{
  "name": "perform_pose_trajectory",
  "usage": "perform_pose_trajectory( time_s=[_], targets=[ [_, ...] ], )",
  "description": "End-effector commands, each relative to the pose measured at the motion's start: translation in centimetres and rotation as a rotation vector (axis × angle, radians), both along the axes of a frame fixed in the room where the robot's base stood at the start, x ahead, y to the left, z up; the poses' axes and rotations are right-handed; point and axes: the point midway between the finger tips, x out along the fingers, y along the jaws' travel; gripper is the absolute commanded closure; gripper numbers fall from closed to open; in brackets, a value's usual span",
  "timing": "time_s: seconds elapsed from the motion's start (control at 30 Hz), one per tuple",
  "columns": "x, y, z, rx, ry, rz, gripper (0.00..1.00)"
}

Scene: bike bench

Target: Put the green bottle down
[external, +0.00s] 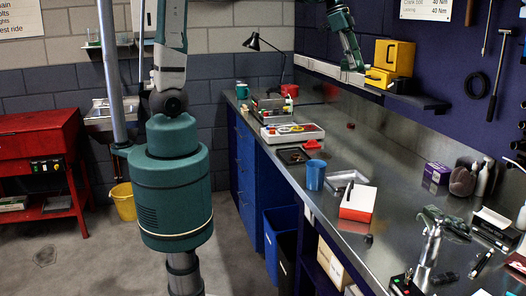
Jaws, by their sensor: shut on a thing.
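My gripper (354,64) is at the upper right of the external view, low over the wall shelf (402,97), just left of the yellow bins. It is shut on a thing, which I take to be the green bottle. The gripper is small and dark here, and the bottle's outline cannot be made out clearly. Whether the bottle touches the shelf cannot be told.
Yellow bins (394,56) stand on the shelf close beside my gripper. The metal bench (400,205) below carries a blue cup (316,175), a red-and-white box (357,203), a tool tray (292,132) and a silver metal stand (430,250). Bare bench lies in the middle.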

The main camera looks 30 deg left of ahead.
Motion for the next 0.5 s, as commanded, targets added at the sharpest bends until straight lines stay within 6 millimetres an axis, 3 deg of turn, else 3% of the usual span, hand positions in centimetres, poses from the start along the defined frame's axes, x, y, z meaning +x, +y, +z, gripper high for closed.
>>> perform_pose_trajectory(
  time_s=[0.27, 0.5],
  targets=[
    [0.0, -0.1, -5.7, 0.000, 0.000, 0.000, 0.86],
    [0.0, -0.1, -11.9, 0.000, 0.000, -0.001, 0.86]
  ],
)
